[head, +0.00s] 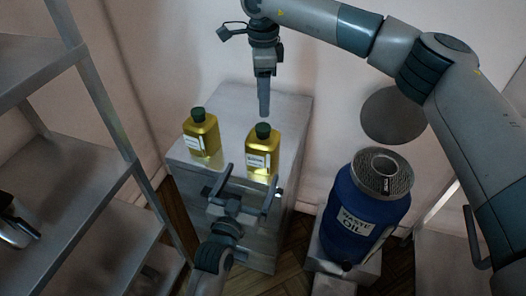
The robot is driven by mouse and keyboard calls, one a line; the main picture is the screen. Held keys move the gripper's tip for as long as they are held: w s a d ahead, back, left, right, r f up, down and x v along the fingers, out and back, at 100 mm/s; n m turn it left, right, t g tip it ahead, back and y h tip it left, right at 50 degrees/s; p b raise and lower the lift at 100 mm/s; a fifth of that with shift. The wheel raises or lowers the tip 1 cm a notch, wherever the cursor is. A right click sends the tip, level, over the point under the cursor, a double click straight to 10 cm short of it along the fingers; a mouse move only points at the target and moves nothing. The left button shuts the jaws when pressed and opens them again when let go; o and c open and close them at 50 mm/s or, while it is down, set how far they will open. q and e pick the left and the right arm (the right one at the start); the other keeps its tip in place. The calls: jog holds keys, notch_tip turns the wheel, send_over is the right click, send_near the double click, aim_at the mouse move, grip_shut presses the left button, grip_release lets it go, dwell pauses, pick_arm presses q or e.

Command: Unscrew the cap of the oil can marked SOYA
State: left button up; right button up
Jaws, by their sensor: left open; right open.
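Two yellow oil cans with dark green caps stand upright on a grey cabinet (292,103). The left can (213,143) has a white label. The right can (275,143) has a label with dark lettering. Both labels are too small to read, so I cannot tell which says SOYA. Both caps, the left (198,114) and the right (263,130), are on their cans. My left gripper (253,176) is open and empty, in front of and below the right can. My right gripper (264,114) points down just above the right cap, seen edge-on, apparently not touching it.
A blue waste oil drum (344,238) with a perforated top stands right of the cabinet. A metal shelf rack (75,215) fills the left side, with a shiny metal object (18,230) on it. A round grey disc (394,115) is by the back wall.

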aim_at(263, 150)
pick_arm(q)
jog(key=x, duration=1.1)
jog(key=shift+w+d+f, duration=0.1)
jog(key=shift+w, duration=0.15)
